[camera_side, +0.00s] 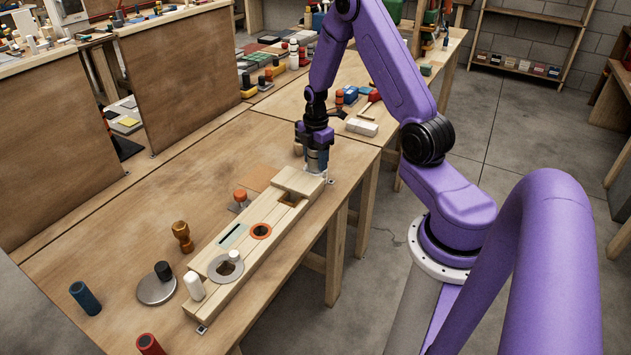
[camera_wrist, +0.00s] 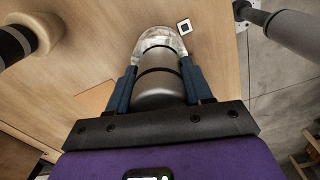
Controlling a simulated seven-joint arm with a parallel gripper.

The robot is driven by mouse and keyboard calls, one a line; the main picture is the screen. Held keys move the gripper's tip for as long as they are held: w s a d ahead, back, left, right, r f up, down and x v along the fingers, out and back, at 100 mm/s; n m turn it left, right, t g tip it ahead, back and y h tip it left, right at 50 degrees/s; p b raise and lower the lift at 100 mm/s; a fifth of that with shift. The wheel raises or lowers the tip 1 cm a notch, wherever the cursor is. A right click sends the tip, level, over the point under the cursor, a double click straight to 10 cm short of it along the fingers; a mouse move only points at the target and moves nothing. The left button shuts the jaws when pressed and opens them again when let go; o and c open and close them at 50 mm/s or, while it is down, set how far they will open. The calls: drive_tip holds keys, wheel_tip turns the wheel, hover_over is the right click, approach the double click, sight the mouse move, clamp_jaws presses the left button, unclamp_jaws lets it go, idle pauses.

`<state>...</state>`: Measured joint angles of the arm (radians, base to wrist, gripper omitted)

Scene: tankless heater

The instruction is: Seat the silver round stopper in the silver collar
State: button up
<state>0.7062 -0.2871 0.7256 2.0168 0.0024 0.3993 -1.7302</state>
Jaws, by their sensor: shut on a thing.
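My gripper (camera_wrist: 157,88) is shut on a silver round stopper (camera_wrist: 160,80), a grey cylinder with a dark band, held between the blue fingertips. In the side view my gripper (camera_side: 317,158) is low over the table, just beyond the far end of a pale wooden block fixture. A glossy pale silver rim (camera_wrist: 160,38) shows at the far end of the held piece; whether it is part of it I cannot tell.
The fixture also has an orange ring (camera_side: 261,231), a slot (camera_side: 230,236) and a square opening (camera_side: 290,199).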

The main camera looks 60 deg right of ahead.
drive_tip(key=shift+f, duration=0.55)
idle(0.6)
drive_tip(key=o, duration=1.3)
drive_tip(key=shift+o, duration=0.3)
drive_tip(key=shift+s, duration=0.1)
wheel_tip(320, 180, up, 18)
drive_tip(key=shift+f, duration=0.2)
